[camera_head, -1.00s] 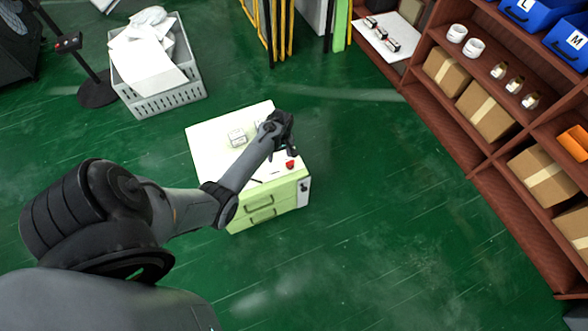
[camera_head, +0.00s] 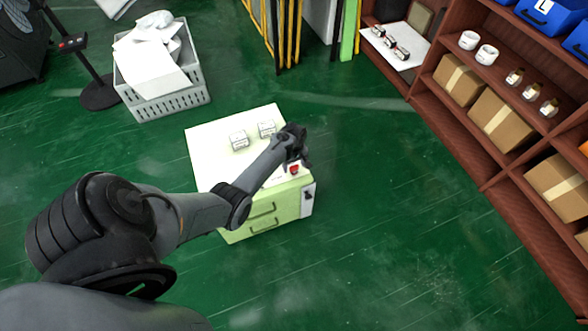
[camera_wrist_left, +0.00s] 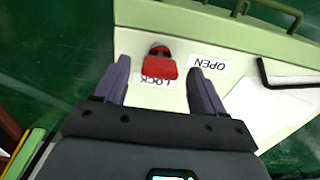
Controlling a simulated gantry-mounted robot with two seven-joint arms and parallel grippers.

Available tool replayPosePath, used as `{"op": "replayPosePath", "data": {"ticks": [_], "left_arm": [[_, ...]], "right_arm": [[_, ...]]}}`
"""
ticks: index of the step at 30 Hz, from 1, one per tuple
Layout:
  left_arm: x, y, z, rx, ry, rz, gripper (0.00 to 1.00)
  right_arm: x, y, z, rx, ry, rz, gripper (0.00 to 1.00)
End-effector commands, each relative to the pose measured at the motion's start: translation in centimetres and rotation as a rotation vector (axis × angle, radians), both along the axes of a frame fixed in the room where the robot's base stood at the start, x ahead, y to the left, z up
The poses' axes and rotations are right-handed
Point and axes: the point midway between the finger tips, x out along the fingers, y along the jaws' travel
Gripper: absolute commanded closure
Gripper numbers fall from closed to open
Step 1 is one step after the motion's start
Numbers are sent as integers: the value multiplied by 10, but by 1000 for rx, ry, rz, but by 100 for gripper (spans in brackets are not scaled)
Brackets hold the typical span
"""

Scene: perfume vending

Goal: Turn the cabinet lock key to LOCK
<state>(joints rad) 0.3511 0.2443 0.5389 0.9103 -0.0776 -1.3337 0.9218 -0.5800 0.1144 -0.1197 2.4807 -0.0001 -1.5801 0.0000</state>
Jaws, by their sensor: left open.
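A small cabinet (camera_head: 222,140) with a cream top and pale green drawers stands on the floor. A red key (camera_head: 294,170) sits near its right front corner. In the left wrist view the red key (camera_wrist_left: 161,65) lies beside a LOCK label (camera_wrist_left: 150,81), which it partly covers; an OPEN label (camera_wrist_left: 209,65) is to its right. My left gripper (camera_wrist_left: 160,88) is open, its two purple fingers on either side of the key's near end, with gaps visible. Whether they are level with the key is unclear. In the head view this gripper (camera_head: 301,156) is just above the key. My right gripper is not in view.
Two small boxes (camera_head: 239,141) stand on the cabinet top. A black-edged piece (camera_wrist_left: 285,81) lies to the right in the wrist view. A grey basket (camera_head: 165,104) is at the back left, and brown shelves (camera_head: 470,132) stand right. Green floor (camera_head: 380,220) is clear between.

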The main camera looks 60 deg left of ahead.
Motion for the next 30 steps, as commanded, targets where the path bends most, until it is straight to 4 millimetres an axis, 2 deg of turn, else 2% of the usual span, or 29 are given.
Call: {"op": "replayPosePath", "data": {"ticks": [1, 5, 16, 27, 30], "left_arm": [[0, 0, -7, 0, 0, 0, 30], [0, 0, -14, 0, 1, -1, 30], [0, 0, -15, 0, 0, -1, 31], [0, 0, -16, 0, 1, -1, 86], [0, 0, -15, 0, 1, -3, 86]], "right_arm": [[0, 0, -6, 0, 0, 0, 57], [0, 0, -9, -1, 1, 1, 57], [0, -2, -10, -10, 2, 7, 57], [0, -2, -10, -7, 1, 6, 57], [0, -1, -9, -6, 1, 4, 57]]}}
